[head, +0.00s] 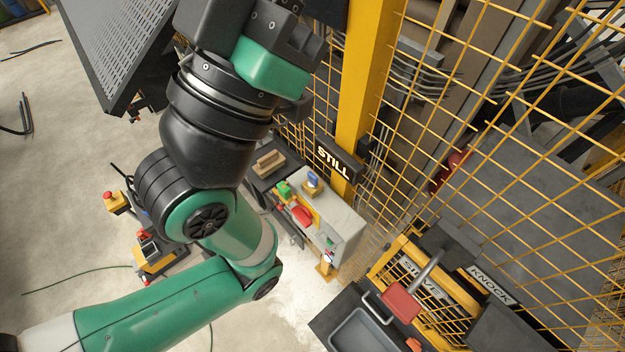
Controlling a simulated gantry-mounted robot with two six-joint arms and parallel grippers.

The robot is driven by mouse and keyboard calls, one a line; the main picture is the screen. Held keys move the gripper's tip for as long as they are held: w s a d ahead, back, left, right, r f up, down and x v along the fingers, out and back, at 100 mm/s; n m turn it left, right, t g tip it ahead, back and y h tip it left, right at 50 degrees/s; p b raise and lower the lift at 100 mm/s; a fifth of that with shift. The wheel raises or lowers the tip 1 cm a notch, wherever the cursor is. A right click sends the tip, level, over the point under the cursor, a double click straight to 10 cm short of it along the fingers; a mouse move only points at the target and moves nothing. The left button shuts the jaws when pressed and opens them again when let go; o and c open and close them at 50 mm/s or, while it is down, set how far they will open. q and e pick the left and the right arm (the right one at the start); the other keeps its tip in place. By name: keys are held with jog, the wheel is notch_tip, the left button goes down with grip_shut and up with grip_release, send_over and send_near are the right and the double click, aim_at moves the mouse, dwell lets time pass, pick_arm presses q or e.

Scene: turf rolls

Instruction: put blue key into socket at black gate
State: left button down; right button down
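A small blue piece (312,182), which may be the blue key, sits on top of a pale grey cabinet (340,222) near the yellow post. It is too small to tell its shape. Green (284,190) and red (302,215) pieces lie along the cabinet's left side. I cannot make out a socket. A dark panel (540,215) stands behind the yellow mesh at right; I cannot tell whether it is the black gate. My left arm comes in from the lower left and rises to the top edge; its fingertips do not show. My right gripper does not show.
A yellow post (365,90) bears a STILL sign (333,162). Yellow mesh fills the right side. A yellow frame (425,275) with SIEVE and KNOCK signs, a red-ended handle (400,302) and a grey tray (365,335) stand at lower right. Cables lie on the open floor at left.

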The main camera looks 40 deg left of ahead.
pick_arm(q)
jog(key=shift+c, duration=1.2)
grip_release()
